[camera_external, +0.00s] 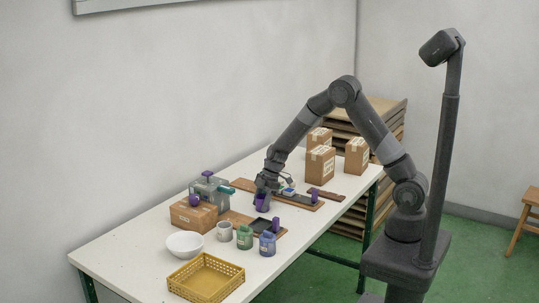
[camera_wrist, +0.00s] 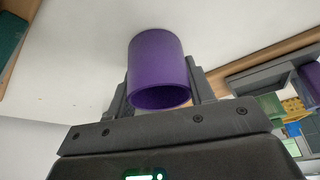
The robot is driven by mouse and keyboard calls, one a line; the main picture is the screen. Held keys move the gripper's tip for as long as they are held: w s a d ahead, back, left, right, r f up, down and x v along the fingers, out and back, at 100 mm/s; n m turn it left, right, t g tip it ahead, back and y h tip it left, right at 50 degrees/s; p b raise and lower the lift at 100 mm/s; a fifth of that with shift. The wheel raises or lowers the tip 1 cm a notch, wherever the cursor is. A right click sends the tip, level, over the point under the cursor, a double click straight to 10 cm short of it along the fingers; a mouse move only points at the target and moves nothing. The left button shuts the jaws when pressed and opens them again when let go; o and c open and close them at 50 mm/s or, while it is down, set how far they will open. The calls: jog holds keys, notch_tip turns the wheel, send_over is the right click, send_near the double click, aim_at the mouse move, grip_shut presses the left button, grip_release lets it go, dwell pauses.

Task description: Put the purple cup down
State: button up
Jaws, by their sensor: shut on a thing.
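The purple cup (camera_external: 262,203) is at my gripper (camera_external: 264,194), over the middle of the white table (camera_external: 140,256), between two wooden boards. In the wrist view the cup (camera_wrist: 160,62) sits between the two fingers of my gripper (camera_wrist: 162,82), one finger on each side, and the gripper is shut on it. Its open rim faces the wrist camera. The cup is at or very near the tabletop; I cannot tell whether its base touches.
A wooden board with a tray (camera_external: 300,200) lies to the right. A cardboard box (camera_external: 193,216), white bowl (camera_external: 185,244), yellow basket (camera_external: 206,278) and grey (camera_external: 224,231), green (camera_external: 244,238) and blue (camera_external: 267,244) mugs stand to the left and front. Taller boxes (camera_external: 320,166) stand behind.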

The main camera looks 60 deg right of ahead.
aim_at(257, 202)
jog(key=shift+r, duration=0.1)
notch_tip(257, 202, up, 4)
jog(key=shift+r, duration=0.2)
jog(key=s+d+r, duration=0.4)
jog(key=d+r, duration=0.2)
jog(key=d, duration=0.5)
notch_tip(257, 202, up, 12)
jog(key=w+d+r+m+t+h, duration=0.15)
jog(key=w+d+m, duration=0.45)
jog(key=w+d, duration=1)
jog(key=w+d+m+h, duration=0.1)
jog(key=w+d+m, duration=0.15)
jog(key=d, duration=0.55)
jog(key=w+d+m+h, duration=0.1)
jog(key=w+d+m, duration=0.1)
jog(key=w+d, duration=0.35)
jog(key=s+d+f+m+t, duration=0.2)
jog(key=d+m, duration=0.1)
jog(key=d, duration=0.6)
jog(key=shift+g+h, duration=0.25)
jog(key=shift+g, duration=0.1)
jog(key=f, duration=2.1)
jog(key=shift+w+f, duration=0.25)
jog(key=shift+f, duration=0.15)
jog(key=shift+f, duration=0.1)
